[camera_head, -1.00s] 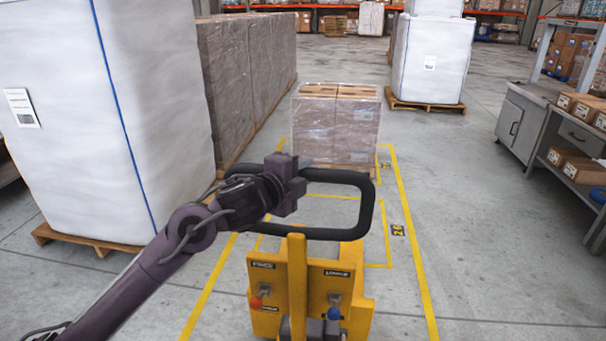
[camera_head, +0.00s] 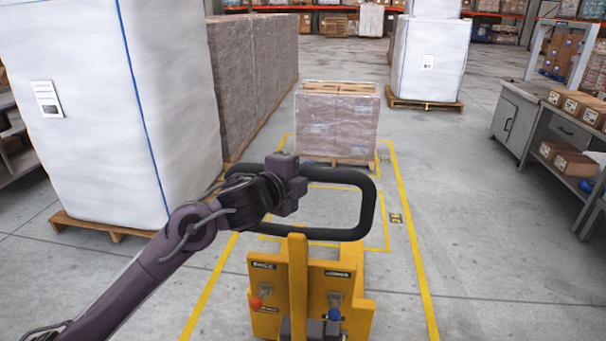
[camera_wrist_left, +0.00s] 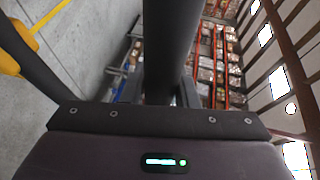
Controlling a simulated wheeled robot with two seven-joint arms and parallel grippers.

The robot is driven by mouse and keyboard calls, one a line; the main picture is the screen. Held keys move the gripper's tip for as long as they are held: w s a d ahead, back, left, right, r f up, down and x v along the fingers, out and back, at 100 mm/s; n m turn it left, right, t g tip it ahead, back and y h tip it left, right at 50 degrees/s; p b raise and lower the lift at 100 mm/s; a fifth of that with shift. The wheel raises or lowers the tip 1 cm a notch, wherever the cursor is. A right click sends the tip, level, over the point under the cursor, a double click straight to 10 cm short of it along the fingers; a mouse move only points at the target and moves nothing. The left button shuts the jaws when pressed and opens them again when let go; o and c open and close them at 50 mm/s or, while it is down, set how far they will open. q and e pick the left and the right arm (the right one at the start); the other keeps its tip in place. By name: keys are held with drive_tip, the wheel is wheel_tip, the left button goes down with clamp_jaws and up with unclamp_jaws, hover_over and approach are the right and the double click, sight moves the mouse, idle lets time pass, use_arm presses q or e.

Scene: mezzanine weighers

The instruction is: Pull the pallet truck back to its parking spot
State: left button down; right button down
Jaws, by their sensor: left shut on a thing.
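The yellow pallet truck (camera_head: 263,292) stands in front of me, with a black loop handle (camera_head: 368,205) on its post. Red and blue knobs sit on its front panel. My left gripper (camera_head: 290,188) is shut on the upper left part of the handle loop. In the left wrist view the dark handle bar (camera_wrist_left: 168,50) runs up through the middle, close to the wrist, and the fingertips are hard to make out. The yellow floor outline (camera_head: 411,240) marked 26 runs around the truck. My right gripper is in neither view.
A wrapped pallet load (camera_head: 337,125) stands beyond the truck. A tall white wrapped load (camera_head: 105,120) on a wooden pallet (camera_head: 85,226) is close on the left. A grey workbench (camera_head: 520,115) with cartons is on the right. Floor right of the outline is clear.

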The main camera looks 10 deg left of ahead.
use_arm(q)
drive_tip(key=c, duration=1.1)
unclamp_jaws()
drive_tip(key=shift+w+f, duration=0.15)
drive_tip(key=shift+f, duration=0.05)
drive_tip(key=b+v, duration=0.1)
drive_tip(key=v, duration=0.6)
drive_tip(key=shift+s+a+r, duration=0.1)
drive_tip(key=shift+s, duration=0.25)
